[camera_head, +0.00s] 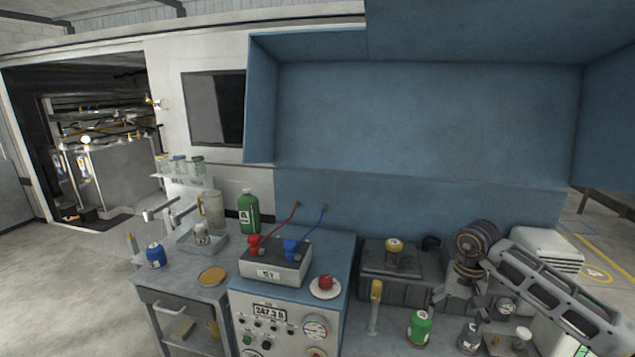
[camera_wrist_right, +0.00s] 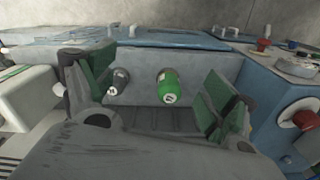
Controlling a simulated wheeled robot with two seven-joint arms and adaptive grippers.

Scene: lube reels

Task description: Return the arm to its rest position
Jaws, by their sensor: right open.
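My right arm comes in from the right side of the head view. Its gripper (camera_head: 456,300) hangs fingers-down over the right part of the bench, in front of a dark case (camera_head: 385,262). In the right wrist view the two green-padded fingers (camera_wrist_right: 155,88) are spread wide, with nothing held between them. A green container (camera_wrist_right: 168,86) and a small grey container (camera_wrist_right: 121,80) show beyond the fingers, apart from them. My left gripper and left arm are not in view.
Below the gripper stand the green container (camera_head: 420,326) and the grey container (camera_head: 470,337). A yellow-topped cylinder (camera_head: 375,300) stands to their left. A control box (camera_head: 276,263) with red and blue fittings is farther left. A blue wall panel (camera_head: 420,125) rises behind.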

